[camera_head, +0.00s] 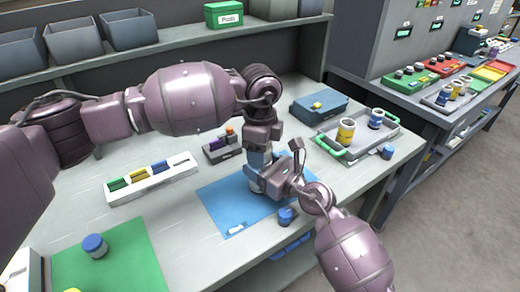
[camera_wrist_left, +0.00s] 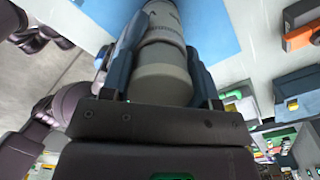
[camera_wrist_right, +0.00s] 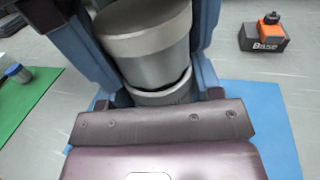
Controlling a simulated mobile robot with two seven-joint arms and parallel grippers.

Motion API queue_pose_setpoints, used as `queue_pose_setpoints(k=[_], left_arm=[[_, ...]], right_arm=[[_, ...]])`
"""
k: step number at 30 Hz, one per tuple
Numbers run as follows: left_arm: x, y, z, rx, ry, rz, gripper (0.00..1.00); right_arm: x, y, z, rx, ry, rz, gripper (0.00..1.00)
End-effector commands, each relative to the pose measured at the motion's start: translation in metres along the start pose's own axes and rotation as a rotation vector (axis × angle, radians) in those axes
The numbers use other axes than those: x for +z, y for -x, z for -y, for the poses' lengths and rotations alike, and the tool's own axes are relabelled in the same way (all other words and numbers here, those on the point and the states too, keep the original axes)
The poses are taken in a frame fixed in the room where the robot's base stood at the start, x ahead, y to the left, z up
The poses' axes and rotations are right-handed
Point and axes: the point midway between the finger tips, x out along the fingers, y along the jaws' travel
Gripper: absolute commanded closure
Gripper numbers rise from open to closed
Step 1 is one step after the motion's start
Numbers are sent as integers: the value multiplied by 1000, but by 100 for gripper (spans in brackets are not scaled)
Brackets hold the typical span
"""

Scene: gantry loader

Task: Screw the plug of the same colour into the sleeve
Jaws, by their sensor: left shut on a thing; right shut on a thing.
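My left gripper (camera_head: 258,158) points down above the blue mat (camera_head: 225,205) and is shut on a grey cylindrical piece (camera_wrist_left: 163,75). My right gripper (camera_head: 262,182) comes in from the right, just below it, and is shut on a grey piece (camera_wrist_right: 150,50). In the right wrist view a second grey rounded part (camera_wrist_right: 162,95) lies close against it, with a dark line between them. Fingers cover much of both pieces. I cannot tell which is plug or sleeve, how far they engage, or any colour band on them.
A blue-topped part (camera_head: 94,245) stands on the green mat (camera_head: 120,262); another (camera_head: 287,215) is near the front edge. A grey tray (camera_head: 325,140) holds yellow (camera_head: 346,132) and blue (camera_head: 376,118) cylinders. A white rack (camera_head: 150,184) and a small dark box (camera_head: 218,150) stand nearby.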

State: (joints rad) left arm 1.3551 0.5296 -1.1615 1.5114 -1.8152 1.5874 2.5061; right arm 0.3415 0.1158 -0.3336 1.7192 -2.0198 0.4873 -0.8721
Motion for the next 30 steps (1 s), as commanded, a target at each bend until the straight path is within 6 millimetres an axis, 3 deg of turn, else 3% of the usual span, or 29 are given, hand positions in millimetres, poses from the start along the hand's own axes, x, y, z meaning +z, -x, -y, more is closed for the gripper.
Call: queue_pose_setpoints(k=[12, 23, 24, 29, 30], left_arm=[[0, 0, 0, 2, -472, 0, 74], [0, 0, 0, 3, -511, 0, 74], [0, 0, 0, 3, -511, 0, 44], [0, 0, 0, 2, -510, 0, 20], [0, 0, 0, 2, -510, 0, 20]], right_arm=[[1, 0, 1, -2, 0, 1, 100], [1, 0, 1, -3, 0, 1, 100], [1, 0, 1, -3, 0, 1, 100], [1, 0, 1, -2, 0, 1, 100], [1, 0, 1, -2, 0, 1, 100]])
